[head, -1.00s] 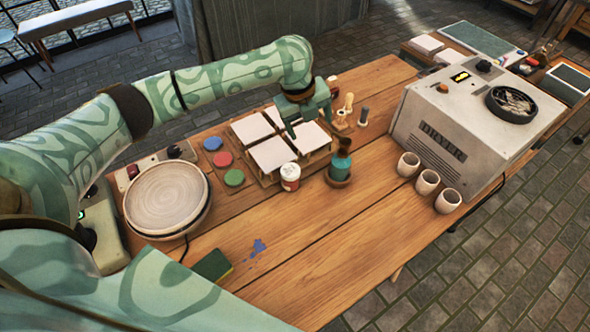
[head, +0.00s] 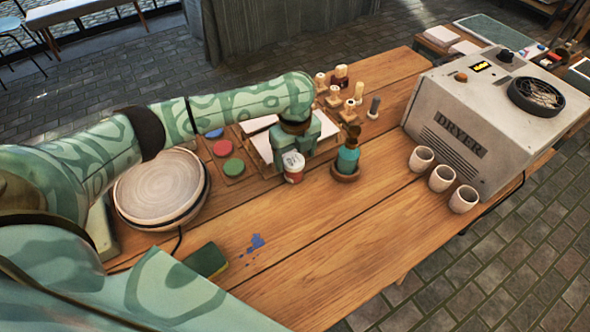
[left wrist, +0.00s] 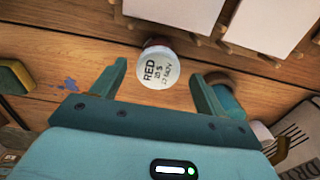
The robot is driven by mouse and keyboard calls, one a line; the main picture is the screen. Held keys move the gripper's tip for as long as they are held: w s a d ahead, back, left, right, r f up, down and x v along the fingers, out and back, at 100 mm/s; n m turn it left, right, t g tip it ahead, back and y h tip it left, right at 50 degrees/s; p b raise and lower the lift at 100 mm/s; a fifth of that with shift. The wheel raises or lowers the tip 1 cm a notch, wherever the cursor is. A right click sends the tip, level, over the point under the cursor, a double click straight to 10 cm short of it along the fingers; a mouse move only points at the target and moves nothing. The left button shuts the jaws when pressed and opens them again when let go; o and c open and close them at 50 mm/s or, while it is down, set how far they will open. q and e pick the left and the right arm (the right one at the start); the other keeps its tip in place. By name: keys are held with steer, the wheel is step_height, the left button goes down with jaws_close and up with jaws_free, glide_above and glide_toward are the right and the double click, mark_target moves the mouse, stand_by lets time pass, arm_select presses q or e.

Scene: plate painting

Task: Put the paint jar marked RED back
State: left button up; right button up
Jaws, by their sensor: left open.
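The paint jar (head: 293,168), white-lidded with a red body, stands on the wooden table in front of the white tiles. In the left wrist view its lid (left wrist: 156,69) reads RED with smaller writing below. My left gripper (head: 291,157) is open above the jar, and in the left wrist view its fingers (left wrist: 160,74) lie on either side of the lid, with a gap showing. Round blue (head: 213,133), red (head: 222,147) and green (head: 232,167) pads lie to the left of the jar. My right gripper is not in view.
A teal bottle with a brown top (head: 347,160) stands in a dish close right of the jar. A round wheel (head: 160,185), a sponge (head: 207,261), a blue paint spill (head: 255,243), white cups (head: 440,178) and a dryer (head: 470,120) surround clear front table.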

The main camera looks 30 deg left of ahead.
mark_target(294, 160)
arm_select(q)
steer(key=f+b, duration=0.2)
steer(key=f, duration=0.3)
steer(key=shift+a+b, duration=0.2)
steer(key=shift+b, duration=0.2)
steer(key=shift+r, duration=0.15)
steer(key=c, duration=1.2)
